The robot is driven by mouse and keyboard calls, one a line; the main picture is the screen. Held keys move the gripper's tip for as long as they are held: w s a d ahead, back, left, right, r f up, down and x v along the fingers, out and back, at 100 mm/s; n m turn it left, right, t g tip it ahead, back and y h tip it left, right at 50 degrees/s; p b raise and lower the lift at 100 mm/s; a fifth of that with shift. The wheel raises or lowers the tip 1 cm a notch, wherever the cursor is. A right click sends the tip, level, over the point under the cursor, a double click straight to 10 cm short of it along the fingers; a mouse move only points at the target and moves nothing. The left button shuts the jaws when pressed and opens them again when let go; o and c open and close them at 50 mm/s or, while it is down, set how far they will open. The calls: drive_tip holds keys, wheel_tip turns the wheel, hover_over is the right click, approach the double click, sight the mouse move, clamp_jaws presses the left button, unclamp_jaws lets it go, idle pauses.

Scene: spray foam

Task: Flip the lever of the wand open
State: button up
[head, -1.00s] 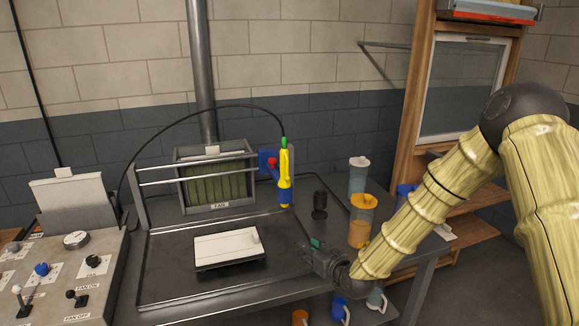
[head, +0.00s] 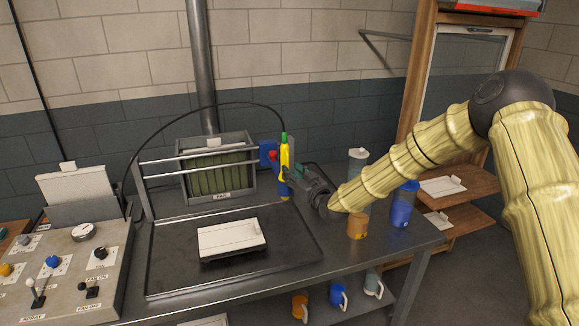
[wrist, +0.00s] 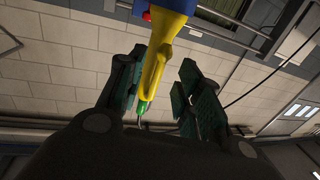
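The wand (head: 284,162) is yellow with a green top and a blue lower end. It hangs upright on a blue holder (head: 266,153) at the rack's right end, with a red part beside it. My gripper (head: 296,180) is at the wand's right side, at the height of its lower half. In the wrist view, the gripper (wrist: 158,75) is open with the yellow wand (wrist: 155,65) between its fingers, closer to the left finger. I cannot tell whether a finger touches it. I cannot make out the lever apart from the wand's body; the gripper partly covers that side.
A black tray (head: 172,270) holds a white panel block (head: 230,238). The fan box (head: 218,180) stands behind it. A control panel (head: 75,265) is at left. A black hose arcs above.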

drive_tip(key=shift+p+x, duration=0.4)
drive_tip(key=shift+x, duration=1.05)
clamp_jaws()
